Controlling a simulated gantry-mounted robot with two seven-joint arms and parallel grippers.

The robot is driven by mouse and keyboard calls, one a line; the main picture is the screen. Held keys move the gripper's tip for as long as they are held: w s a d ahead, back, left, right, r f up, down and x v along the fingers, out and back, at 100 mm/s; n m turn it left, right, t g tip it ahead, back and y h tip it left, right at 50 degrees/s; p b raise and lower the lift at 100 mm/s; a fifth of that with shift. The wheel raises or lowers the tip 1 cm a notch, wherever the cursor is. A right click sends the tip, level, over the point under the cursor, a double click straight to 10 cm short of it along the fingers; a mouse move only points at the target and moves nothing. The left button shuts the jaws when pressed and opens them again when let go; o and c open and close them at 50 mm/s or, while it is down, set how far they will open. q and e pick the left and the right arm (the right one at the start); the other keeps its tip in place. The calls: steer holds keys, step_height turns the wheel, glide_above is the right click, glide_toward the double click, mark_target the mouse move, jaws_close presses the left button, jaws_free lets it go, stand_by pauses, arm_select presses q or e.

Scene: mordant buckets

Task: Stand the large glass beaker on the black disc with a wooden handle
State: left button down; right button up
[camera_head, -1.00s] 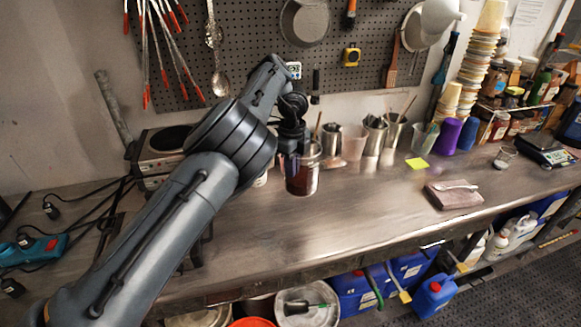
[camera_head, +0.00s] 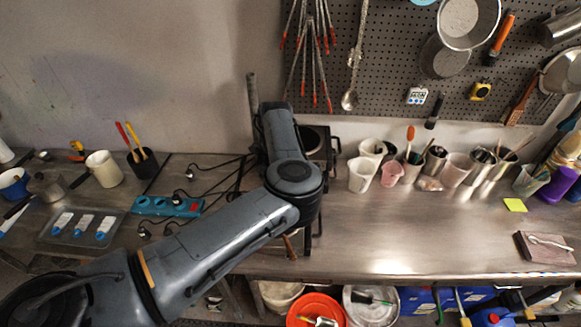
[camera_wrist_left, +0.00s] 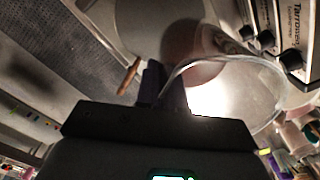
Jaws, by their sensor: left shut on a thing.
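My left gripper (camera_wrist_left: 166,90) is shut on the large glass beaker (camera_wrist_left: 268,68) at its wall, in the left wrist view. The beaker is clear, with a curved rim and a reddish-brown patch of content inside. Beyond it shows a grey-looking disc (camera_wrist_left: 140,28) with a short wooden handle (camera_wrist_left: 130,76); the beaker overlaps it in this view, and I cannot tell whether they touch. In the head view my left arm hides the gripper, the beaker and most of the disc; a brown handle (camera_head: 290,247) shows below the elbow. My right gripper is not in view.
A hot plate (camera_wrist_left: 290,48) with black knobs stands beside the beaker; it shows behind my arm in the head view (camera_head: 318,141). Cups with tools (camera_head: 410,170) line the wall to the right. A blue power strip (camera_head: 167,206) and cables lie left.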

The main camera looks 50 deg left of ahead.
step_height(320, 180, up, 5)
steer(key=p, duration=0.4)
arm_select(q)
steer(key=s+f+b, duration=0.5)
steer(key=f, duration=0.1)
steer(key=shift+s+a+f, duration=0.15)
steer(key=shift+a+f, duration=0.15)
steer(key=shift+a, duration=0.05)
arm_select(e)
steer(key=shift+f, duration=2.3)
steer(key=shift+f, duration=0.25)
arm_select(q)
steer(key=shift+f+b, duration=0.25)
steer(key=shift+b, duration=0.35)
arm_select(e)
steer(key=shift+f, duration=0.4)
arm_select(q)
steer(key=shift+f+b, duration=0.25)
steer(key=shift+b, duration=0.2)
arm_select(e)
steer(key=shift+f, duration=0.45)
